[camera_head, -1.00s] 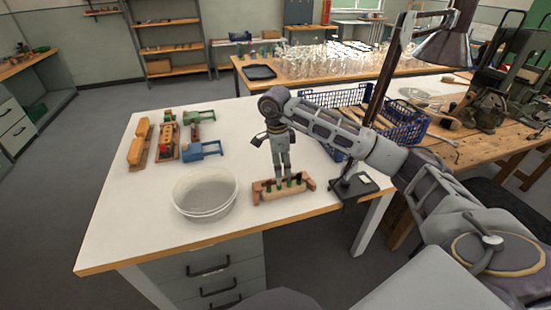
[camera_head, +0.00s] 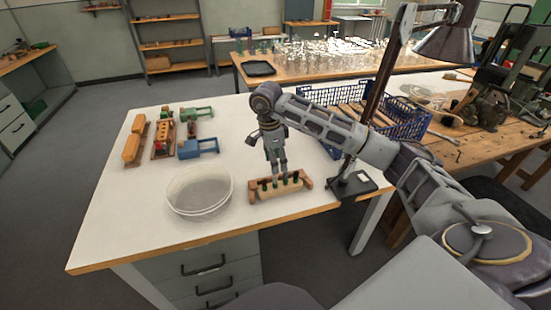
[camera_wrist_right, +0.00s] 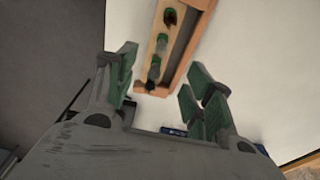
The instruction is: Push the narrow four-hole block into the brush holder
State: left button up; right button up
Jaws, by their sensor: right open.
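The brush holder (camera_head: 306,182), a wooden frame with raised ends, lies near the front edge of the white table. In the right wrist view it is an orange-brown frame (camera_wrist_right: 205,5) with a dark gap along its right side. The narrow block (camera_wrist_right: 161,44), pale wood, lies along the left of that gap, with dark and green tufts in its holes. How deep it sits I cannot tell. My right gripper (camera_head: 279,174) points down at the holder's middle. In the wrist view its green-padded fingers (camera_wrist_right: 158,84) are spread, with nothing held between them. My left gripper is out of view.
A clear round bowl (camera_head: 199,192) stands left of the holder. A lamp base (camera_head: 355,184) stands close on the right, and a blue crate (camera_head: 400,122) behind it. Coloured wooden pieces (camera_head: 163,138) lie at the back left. The table's middle is clear.

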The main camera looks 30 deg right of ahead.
aim_at(280, 185)
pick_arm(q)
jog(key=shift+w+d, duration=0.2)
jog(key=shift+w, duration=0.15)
pick_arm(e)
jog(key=shift+s+d+f, duration=0.1)
jog(key=shift+d+f, duration=0.15)
jog(key=shift+f, duration=1.85)
jog(key=shift+s+d+f, duration=0.1)
jog(key=shift+d+f, duration=0.2)
jog(key=shift+f, duration=1.85)
jog(key=shift+d+f, duration=0.25)
jog(key=shift+f, duration=1.85)
jog(key=shift+c, duration=0.2)
jog(key=c, duration=0.8)
jog(key=shift+w, duration=0.15)
